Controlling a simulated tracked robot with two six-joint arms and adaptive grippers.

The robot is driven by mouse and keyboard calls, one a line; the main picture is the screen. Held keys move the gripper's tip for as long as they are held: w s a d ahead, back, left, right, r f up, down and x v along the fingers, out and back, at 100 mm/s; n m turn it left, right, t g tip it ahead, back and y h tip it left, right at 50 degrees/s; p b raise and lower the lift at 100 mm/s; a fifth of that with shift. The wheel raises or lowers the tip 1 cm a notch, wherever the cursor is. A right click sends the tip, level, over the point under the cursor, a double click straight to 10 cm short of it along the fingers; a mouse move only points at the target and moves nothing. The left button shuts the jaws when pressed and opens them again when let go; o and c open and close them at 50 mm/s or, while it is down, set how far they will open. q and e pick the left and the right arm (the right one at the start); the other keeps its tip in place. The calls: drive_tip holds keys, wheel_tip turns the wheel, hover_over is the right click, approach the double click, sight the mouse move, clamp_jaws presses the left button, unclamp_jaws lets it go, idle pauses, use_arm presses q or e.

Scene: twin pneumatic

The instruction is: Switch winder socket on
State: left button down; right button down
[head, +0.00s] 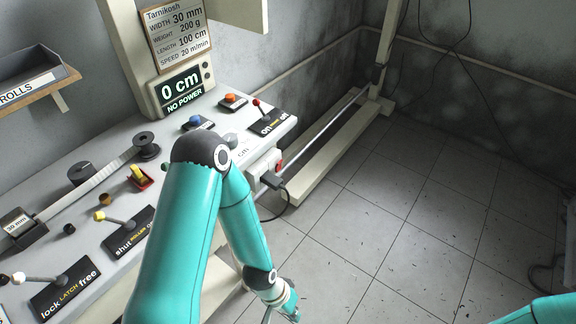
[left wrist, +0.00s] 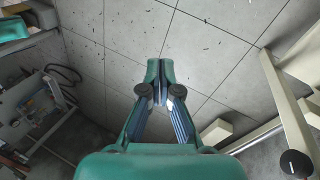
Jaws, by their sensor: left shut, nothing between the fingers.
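The winder socket (head: 264,166) is a pale box on the right end of the machine table in the head view. A red switch (head: 279,166) shows on its side, partly in shade; its position is too small to tell. A black plug (head: 271,180) with a hanging cable sits at its lower edge. My left gripper (head: 292,314) is low at the bottom of the head view, well below and apart from the socket. In the left wrist view my left gripper (left wrist: 160,68) is shut and empty over floor tiles. My right gripper is out of view.
The display (head: 182,90) reads 0 cm, NO POWER. A red-knobbed on/off lever (head: 257,104), blue button (head: 195,121) and orange button (head: 232,98) stand on the table (head: 95,160). A pale frame (head: 325,150) lies beyond the socket.

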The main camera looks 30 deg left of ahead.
use_arm(q)
drive_tip(key=w+d+f+m+g+y+b, duration=0.1)
drive_tip(key=w+f+m+g+y+b, duration=0.2)
drive_tip(key=w+m, duration=0.85)
drive_tip(key=w+a+r+m+t+y+b, duration=0.25)
drive_tip(key=w+m+y, duration=0.25)
drive_tip(key=w+m, duration=0.3)
drive_tip(key=w+a+r+t+y, duration=0.1)
drive_tip(key=w+r+y, duration=0.3)
drive_tip(key=r, duration=0.6)
drive_tip(key=w+a+r+m+t+y+b, duration=0.1)
drive_tip(key=w+r+y, duration=0.4)
drive_tip(key=r, duration=0.5)
drive_tip(key=shift+w+a+r+t, duration=0.15)
drive_tip(key=shift+w+a+t, duration=0.2)
drive_tip(key=shift+w, duration=0.6)
drive_tip(key=shift+m+b, duration=0.25)
drive_tip(key=shift+b, duration=0.1)
